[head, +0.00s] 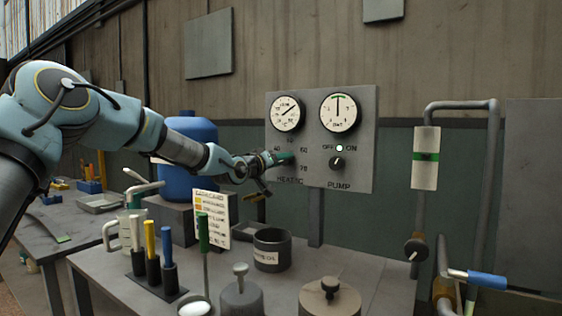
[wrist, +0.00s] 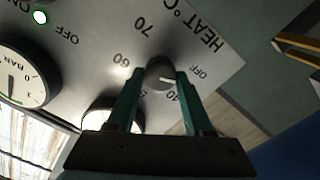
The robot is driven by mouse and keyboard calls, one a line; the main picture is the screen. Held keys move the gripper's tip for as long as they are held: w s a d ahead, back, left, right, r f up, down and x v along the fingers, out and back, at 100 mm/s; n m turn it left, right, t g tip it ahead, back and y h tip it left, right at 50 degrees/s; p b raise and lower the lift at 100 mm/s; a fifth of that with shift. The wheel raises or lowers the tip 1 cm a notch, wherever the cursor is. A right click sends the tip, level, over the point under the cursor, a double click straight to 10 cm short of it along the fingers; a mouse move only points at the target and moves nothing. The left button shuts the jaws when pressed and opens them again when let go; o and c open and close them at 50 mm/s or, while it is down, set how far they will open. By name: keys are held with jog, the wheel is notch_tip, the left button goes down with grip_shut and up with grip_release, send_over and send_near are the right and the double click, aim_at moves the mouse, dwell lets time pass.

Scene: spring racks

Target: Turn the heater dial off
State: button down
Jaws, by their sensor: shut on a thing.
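The heater dial (wrist: 160,72) is a dark round knob on the grey panel (head: 358,110). It sits among the marks OFF, 40, 50, 60 and 70. In the wrist view its white pointer line points between the 40 and OFF marks. My gripper (head: 287,158) is at the panel's lower left. Its green fingers are shut on the dial, one on each side of it in the wrist view. In the head view my gripper hides the dial and part of its scale.
The pump knob (head: 337,163) and a lit lamp (head: 339,148) are to the right on the panel, with two gauges (head: 287,113) (head: 338,110) above. A dark pot (head: 272,250) and several handled tools stand on the bench below. A blue tank (head: 190,180) stands left.

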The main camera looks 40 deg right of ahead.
jog(key=shift+f+n, duration=0.15)
jog(key=shift+n, duration=0.55)
jog(key=shift+c, duration=1.5)
grip_release()
jog(key=b+v, duration=0.2)
jog(key=v, duration=0.8)
jog(key=shift+a+b, duration=0.35)
jog(key=shift+b, duration=0.05)
jog(key=shift+s, duration=0.1)
